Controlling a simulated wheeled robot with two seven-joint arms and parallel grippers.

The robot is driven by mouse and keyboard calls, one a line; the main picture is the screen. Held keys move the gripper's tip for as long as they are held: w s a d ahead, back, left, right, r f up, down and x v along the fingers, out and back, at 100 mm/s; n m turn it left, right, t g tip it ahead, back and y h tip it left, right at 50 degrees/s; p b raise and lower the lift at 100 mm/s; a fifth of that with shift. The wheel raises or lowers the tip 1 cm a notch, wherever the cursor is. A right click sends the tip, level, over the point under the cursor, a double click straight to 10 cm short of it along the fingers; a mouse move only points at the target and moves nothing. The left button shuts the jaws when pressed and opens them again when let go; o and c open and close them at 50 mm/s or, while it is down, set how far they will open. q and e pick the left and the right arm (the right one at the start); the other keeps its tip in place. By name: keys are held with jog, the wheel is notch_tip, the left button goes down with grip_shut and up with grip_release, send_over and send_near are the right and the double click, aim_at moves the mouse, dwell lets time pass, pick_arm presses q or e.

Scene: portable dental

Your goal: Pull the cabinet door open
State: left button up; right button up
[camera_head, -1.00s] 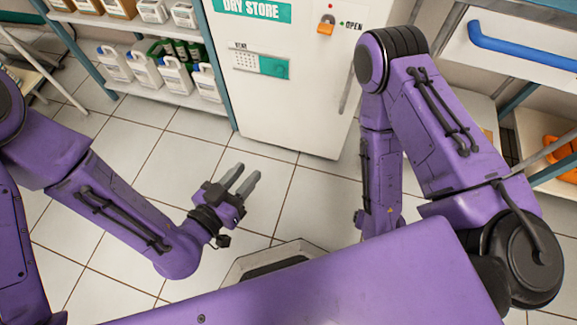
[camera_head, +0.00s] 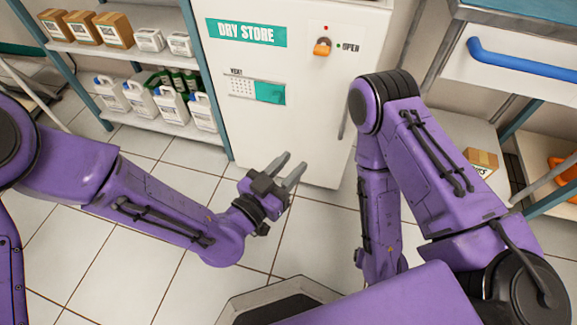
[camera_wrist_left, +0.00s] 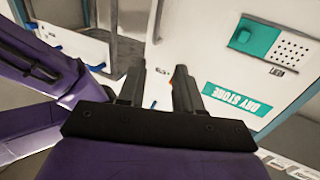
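The white cabinet door (camera_head: 290,140) carries a green "DRY STORE" label and stands in the upper middle of the head view; it looks shut. Its vertical grey handle (camera_head: 344,120) runs along the right edge, partly hidden by my right arm. An orange latch knob (camera_head: 322,46) sits high on the door near the word OPEN. My left gripper (camera_head: 290,170) is open and empty, in front of the door's lower part and left of the handle. In the left wrist view the open fingers (camera_wrist_left: 158,90) point toward the white door (camera_wrist_left: 200,40), seen upside down. My right gripper is out of view.
A shelf rack (camera_head: 140,55) with boxes and white jugs stands left of the cabinet. At right are a drawer unit with a blue handle (camera_head: 520,60) and a low shelf with a small carton (camera_head: 482,162). The tiled floor (camera_head: 180,200) before the cabinet is clear.

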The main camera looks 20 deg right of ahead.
pick_arm(q)
grip_shut()
dwell(1.0)
grip_release()
jog(key=p+v, duration=0.1)
jog(key=v, duration=0.9)
jog(key=shift+s+a, duration=0.2)
jog(key=shift+a, duration=0.05)
